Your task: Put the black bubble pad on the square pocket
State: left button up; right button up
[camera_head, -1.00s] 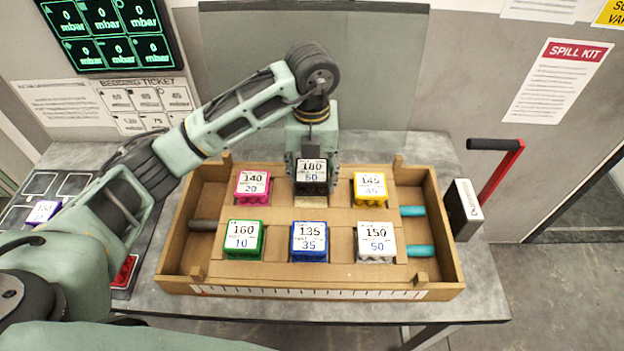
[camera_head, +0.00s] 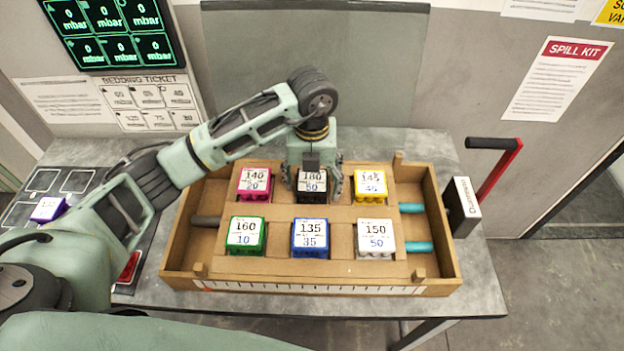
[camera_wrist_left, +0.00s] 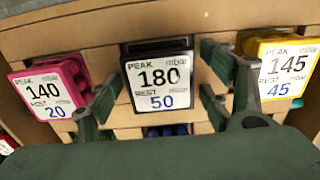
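The black bubble pad (camera_head: 312,187), labelled 180 and 50, sits in the middle back pocket of the cardboard tray (camera_head: 300,270). Its top is about level with the pads beside it, and it hides the pocket's shape. It also shows in the left wrist view (camera_wrist_left: 158,78). My left gripper (camera_head: 312,183) is over it, with one finger on each side. In the left wrist view, gaps show between the fingers and the pad, so the gripper (camera_wrist_left: 158,100) is open around it. My right gripper is out of view.
A pink pad (camera_head: 255,184) is close on the left and a yellow pad (camera_head: 370,185) on the right. Green (camera_head: 246,235), blue (camera_head: 310,238) and white (camera_head: 376,238) pads fill the front row. A purple pad (camera_head: 48,209) lies at far left.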

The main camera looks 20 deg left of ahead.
aim_at(312, 180)
pick_arm(q)
jog(key=shift+r, duration=0.1)
jog(key=shift+r, duration=0.2)
notch_tip(312, 180, up, 12)
jog(key=b, duration=0.2)
jog(key=shift+f, duration=0.1)
dwell(1.4)
